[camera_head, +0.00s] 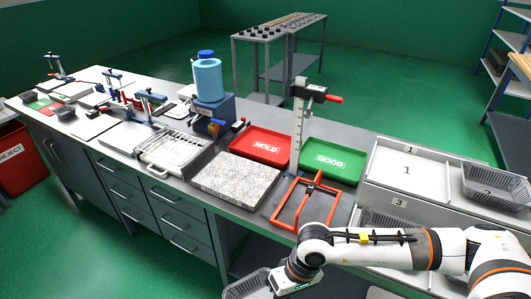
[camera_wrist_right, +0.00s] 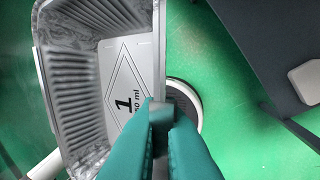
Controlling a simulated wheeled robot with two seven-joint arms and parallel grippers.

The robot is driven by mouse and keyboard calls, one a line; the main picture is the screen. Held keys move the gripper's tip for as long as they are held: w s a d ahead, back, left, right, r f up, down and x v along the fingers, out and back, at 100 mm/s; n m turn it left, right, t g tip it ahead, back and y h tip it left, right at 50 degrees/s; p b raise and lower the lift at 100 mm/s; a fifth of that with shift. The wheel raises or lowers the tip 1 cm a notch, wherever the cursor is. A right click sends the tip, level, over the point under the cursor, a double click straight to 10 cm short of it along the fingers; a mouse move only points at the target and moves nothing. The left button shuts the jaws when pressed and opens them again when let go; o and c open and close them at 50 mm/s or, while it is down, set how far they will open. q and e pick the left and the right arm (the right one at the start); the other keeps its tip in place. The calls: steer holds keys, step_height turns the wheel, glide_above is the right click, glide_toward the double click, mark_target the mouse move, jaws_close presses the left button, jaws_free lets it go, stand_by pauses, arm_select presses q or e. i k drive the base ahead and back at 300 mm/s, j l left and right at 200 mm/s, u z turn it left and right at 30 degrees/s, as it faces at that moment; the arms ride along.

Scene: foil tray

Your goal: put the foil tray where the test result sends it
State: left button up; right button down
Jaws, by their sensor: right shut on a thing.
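My right gripper (camera_head: 290,283) is low at the front edge of the bench, its arm coming in from the right. It is shut on the rim of a foil tray (camera_head: 248,286), which hangs in front of the bench, partly cut off by the picture's bottom edge. In the right wrist view the teal fingers (camera_wrist_right: 163,112) pinch the ribbed foil tray (camera_wrist_right: 72,95) by its edge; a "1" and part of an "ml" mark show on its floor. On the bench are a red HOLD tray (camera_head: 247,154) and a green GOOD tray (camera_head: 352,169); a red REJECT bin (camera_head: 15,172) stands far left. My left gripper is out of view.
An orange frame (camera_head: 277,217) with an upright post (camera_head: 297,130) and a granite slab (camera_head: 212,188) lie behind my gripper. A blue-topped vessel (camera_head: 207,82) stands farther back. Numbered bays at right hold another foil tray (camera_head: 497,198).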

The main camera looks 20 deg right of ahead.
mark_target(267, 147)
steer(key=i+j+z, duration=0.1)
steer(key=z, duration=0.95)
steer(key=i+j+z, duration=0.1)
steer(key=j+z, duration=0.35)
steer(key=j, duration=0.3)
steer(key=j+z, duration=0.45)
steer(key=j, duration=0.3)
steer(key=k+j+z, duration=0.2)
steer(key=j+z, duration=0.25)
steer(key=j, duration=0.25)
